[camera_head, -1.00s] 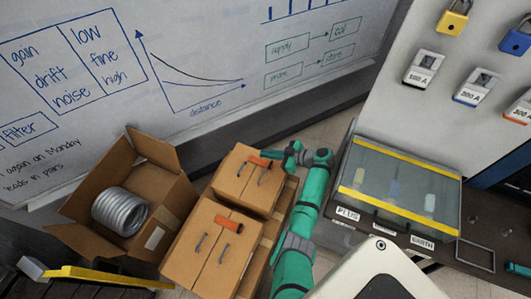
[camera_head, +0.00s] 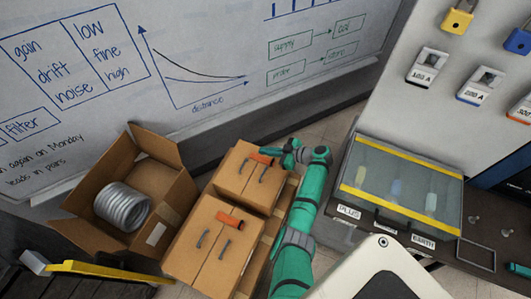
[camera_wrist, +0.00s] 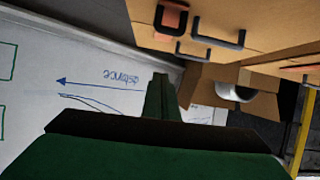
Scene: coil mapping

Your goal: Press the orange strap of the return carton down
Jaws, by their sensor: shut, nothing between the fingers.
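Two closed brown cartons show in the head view, the far one (camera_head: 232,178) and the near one (camera_head: 190,250). Each has an orange strap and two dark handles. I cannot tell by label which is the return carton. The far orange strap (camera_head: 261,158) lies at that carton's back right, just left of my gripper (camera_head: 277,152). The near orange strap (camera_head: 229,222) is clear of my arm. In the wrist view my gripper (camera_wrist: 160,78) is shut and empty. Contact is not visible.
An open carton (camera_head: 85,195) with a silver coil (camera_head: 122,207) stands at left. A whiteboard (camera_head: 200,60) is behind the cartons. A clear-lidded case (camera_head: 405,185) with yellow bands lies on the bench at right.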

